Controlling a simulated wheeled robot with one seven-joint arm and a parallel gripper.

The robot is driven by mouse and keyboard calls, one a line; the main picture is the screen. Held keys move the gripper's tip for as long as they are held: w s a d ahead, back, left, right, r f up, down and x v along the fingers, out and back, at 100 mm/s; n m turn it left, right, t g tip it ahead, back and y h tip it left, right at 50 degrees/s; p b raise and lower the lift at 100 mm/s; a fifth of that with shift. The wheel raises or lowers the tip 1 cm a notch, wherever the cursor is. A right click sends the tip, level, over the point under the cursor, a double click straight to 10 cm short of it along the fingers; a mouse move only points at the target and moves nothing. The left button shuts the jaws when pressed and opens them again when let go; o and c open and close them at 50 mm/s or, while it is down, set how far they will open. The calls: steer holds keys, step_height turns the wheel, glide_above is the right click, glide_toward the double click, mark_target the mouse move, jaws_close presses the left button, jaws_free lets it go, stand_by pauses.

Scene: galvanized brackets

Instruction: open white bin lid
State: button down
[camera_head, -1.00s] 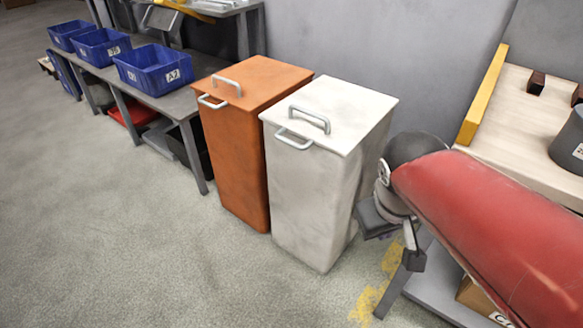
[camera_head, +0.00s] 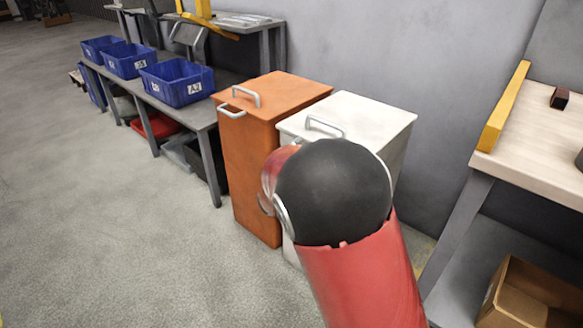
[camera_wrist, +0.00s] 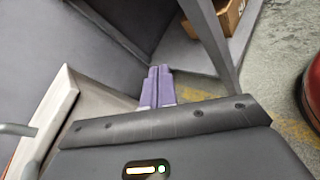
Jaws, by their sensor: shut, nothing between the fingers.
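The white bin (camera_head: 391,150) stands beside the orange bin in the head view, its flat lid (camera_head: 372,112) lying closed with a grey handle (camera_head: 325,126) on top. My red and black arm covers much of the bin's front. My gripper is hidden there behind the arm. In the wrist view my gripper (camera_wrist: 156,76) shows two purple fingers pressed together, shut and empty. In that view, a pale bin top (camera_wrist: 62,100) lies to the left of the fingers, with a grey handle (camera_wrist: 18,129) at the left edge. The fingers are apart from the handle.
The orange bin (camera_head: 251,165) adjoins the white bin on the left. A bench with blue bins (camera_head: 177,82) is farther left. A wooden-topped table (camera_head: 536,140) stands right, with a cardboard box (camera_head: 528,296) below. Floor at left is clear.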

steer(key=w+a+f+n+t+b, duration=0.1)
steer(key=w+a+f+n+t, duration=0.1)
steer(key=a+n+t, duration=0.35)
steer(key=w+a+f+n+t, duration=0.25)
steer(key=a+t, duration=0.35)
steer(key=a, duration=0.4)
steer(key=w+a+f+n+t+b, duration=0.1)
steer(key=w+a+f+n+t, duration=0.1)
steer(key=a+n+t, duration=0.45)
steer(key=w+d+r+m+g, duration=0.1)
steer(key=w+d+r, duration=0.3)
steer(key=w+r, duration=0.2)
step_height(320, 180, up, 3)
steer(key=shift+w+d+f+h, duration=0.1)
steer(key=shift+w+d+h, duration=0.2)
steer(key=shift+d, duration=0.05)
